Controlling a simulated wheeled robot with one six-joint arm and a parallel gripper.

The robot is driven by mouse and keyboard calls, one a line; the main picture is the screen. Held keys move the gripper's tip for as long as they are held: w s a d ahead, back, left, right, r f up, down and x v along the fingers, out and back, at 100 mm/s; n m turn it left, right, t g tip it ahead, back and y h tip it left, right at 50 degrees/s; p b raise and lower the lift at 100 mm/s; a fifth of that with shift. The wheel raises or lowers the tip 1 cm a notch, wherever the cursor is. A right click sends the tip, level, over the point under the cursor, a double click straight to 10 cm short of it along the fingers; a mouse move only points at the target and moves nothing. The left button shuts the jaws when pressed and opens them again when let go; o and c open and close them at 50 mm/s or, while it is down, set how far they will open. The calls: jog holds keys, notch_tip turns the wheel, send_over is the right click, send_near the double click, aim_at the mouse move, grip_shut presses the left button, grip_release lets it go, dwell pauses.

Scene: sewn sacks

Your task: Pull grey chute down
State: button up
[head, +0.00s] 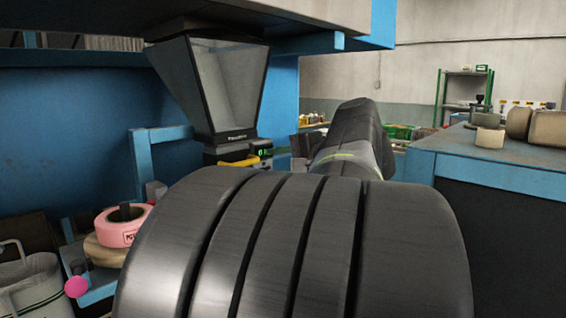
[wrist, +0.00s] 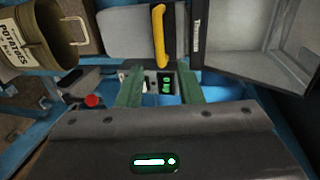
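A grey hopper with a clear front (head: 228,85) hangs under an upper ledge in the head view. It also shows at the right of the wrist view (wrist: 255,35), turned on its side. A yellow and black bar (head: 240,162) sits just under it, also in the wrist view (wrist: 160,35). Beside the bar, a plain grey piece (wrist: 128,32) looks like the chute; in the head view my arm hides that area. My gripper (wrist: 160,92) has its two green fingers apart, with a small green-lit display box visible between them. No hold on the chute shows.
A pink roll (head: 115,228) sits on a low blue shelf at left, near a pink ball (head: 76,287). A blue post stands behind the hopper. A workbench (head: 500,160) with rolls is at right.

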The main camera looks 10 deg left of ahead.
aim_at(247, 163)
jog(key=p+x, duration=0.2)
jog(key=x, duration=1)
jog(key=shift+w+a+p, duration=0.2)
jog(key=shift+p, duration=0.2)
grip_shut()
